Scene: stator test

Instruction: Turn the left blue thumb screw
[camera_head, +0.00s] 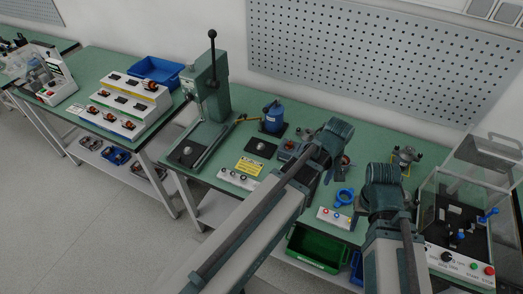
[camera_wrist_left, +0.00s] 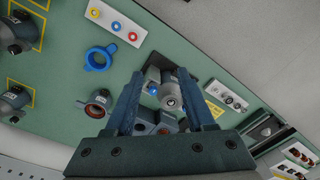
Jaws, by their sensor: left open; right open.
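In the left wrist view, a small blue knob (camera_wrist_left: 152,88) shows on a grey fixture with a round metal part (camera_wrist_left: 169,88). It may be a blue thumb screw; I cannot tell whether it is the left one. My left gripper (camera_wrist_left: 161,78) is open, its two fingers pointing at this fixture, with nothing seen held between them. In the head view my left arm hides most of that fixture. My right gripper (camera_head: 388,209) is open, at the front right of the bench; its fingertips are hard to make out there.
A blue ring (camera_head: 343,197) lies by a button box (camera_head: 335,217). A clear-walled test station (camera_head: 455,215) with blue handles stands at the right. A green press (camera_head: 208,85) stands at the left. A green bin (camera_head: 318,248) is below the bench edge.

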